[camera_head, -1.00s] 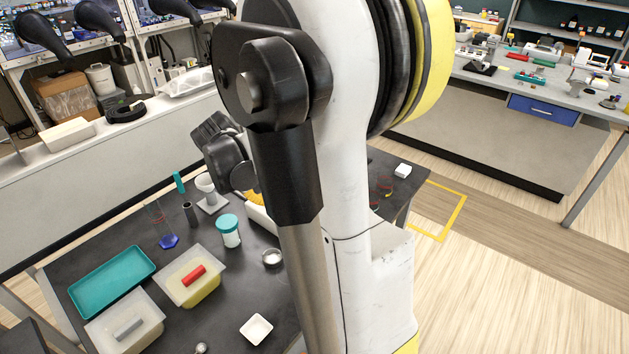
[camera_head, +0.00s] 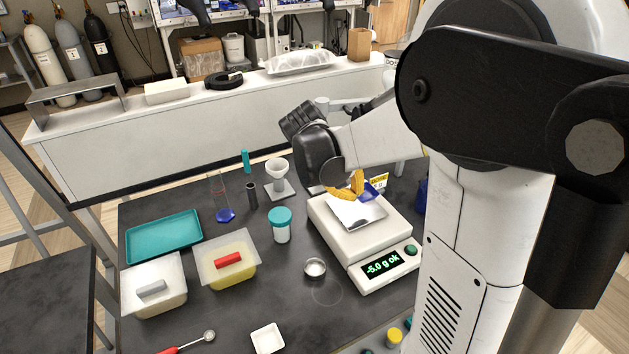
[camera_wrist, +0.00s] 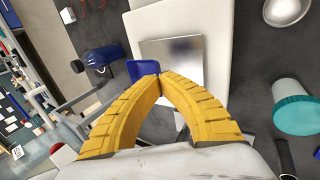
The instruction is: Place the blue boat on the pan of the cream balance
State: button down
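The cream balance (camera_head: 345,238) stands on the dark table, its display reading "-5.0 g ok". Its square metal pan (camera_head: 352,214) also shows in the wrist view (camera_wrist: 176,58). My gripper (camera_head: 352,192) has yellow fingers whose tips meet at the edge of the blue boat (camera_wrist: 142,68). The boat also shows behind the fingers in the head view (camera_head: 374,190). It is tilted and lies at or over the pan's edge; the fingers hide part of it. I cannot tell whether it touches the pan.
A teal-lidded jar (camera_head: 281,226) and a small metal dish (camera_head: 314,268) stand left of the balance. A blue bottle (camera_wrist: 98,58) stands near its other side. A white boat (camera_head: 267,338), tubs and a teal tray (camera_head: 163,237) are farther off.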

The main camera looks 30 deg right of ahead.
aim_at(350, 207)
jog(key=shift+w+a+f, duration=0.2)
jog(key=shift+w+f, duration=0.45)
jog(key=shift+w, duration=0.3)
jog(key=shift+w+f+b, duration=0.1)
jog(key=shift+f+b, duration=0.1)
jog(key=shift+b, duration=0.1)
notch_tip(350, 207, down, 4)
jog(key=shift+r+b, duration=0.1)
jog(key=shift+b, duration=0.75)
jog(key=shift+r, duration=0.1)
jog(key=c, duration=1.9)
grip_release()
